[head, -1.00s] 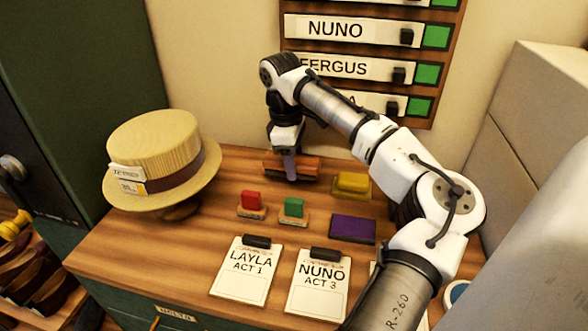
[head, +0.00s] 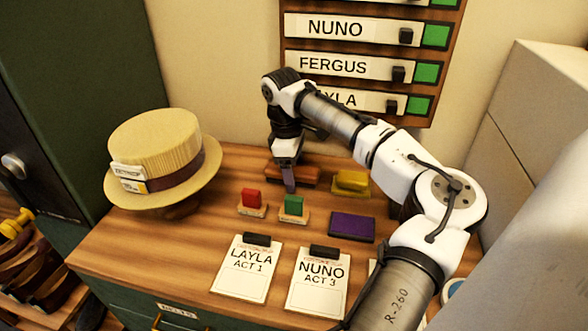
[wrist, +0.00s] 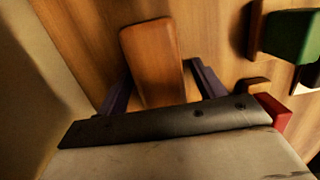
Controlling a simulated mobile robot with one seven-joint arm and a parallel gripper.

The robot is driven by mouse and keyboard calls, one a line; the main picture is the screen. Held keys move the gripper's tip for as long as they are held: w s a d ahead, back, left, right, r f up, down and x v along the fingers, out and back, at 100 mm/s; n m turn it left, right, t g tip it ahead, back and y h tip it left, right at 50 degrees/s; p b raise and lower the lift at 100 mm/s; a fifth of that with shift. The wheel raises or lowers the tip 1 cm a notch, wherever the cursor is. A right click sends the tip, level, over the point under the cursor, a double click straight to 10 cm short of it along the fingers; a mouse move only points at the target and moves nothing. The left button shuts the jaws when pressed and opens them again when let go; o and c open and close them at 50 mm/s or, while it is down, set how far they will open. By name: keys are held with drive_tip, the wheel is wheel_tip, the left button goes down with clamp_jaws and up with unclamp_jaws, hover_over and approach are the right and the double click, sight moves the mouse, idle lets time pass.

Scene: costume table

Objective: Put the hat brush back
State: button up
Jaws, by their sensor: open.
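A reddish-brown wooden block that looks like the hat brush (head: 308,174) lies at the back of the table, partly hidden behind my gripper in the head view. The wrist view shows its smooth, rounded wooden top (wrist: 150,52). My gripper (head: 288,180) is low at this block, pointing down. In the wrist view its two dark purple fingers are apart, one on each side of the wood, with a gap visible on the right side. I cannot tell whether a finger touches it. The bristles are hidden.
A straw hat (head: 158,160) sits on a stand at left. The name board (head: 348,67) hangs behind.

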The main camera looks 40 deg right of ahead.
drive_tip(key=shift+r, duration=0.1)
wheel_tip(320, 180, up, 12)
drive_tip(key=w, duration=0.1)
drive_tip(key=shift+a, duration=0.45)
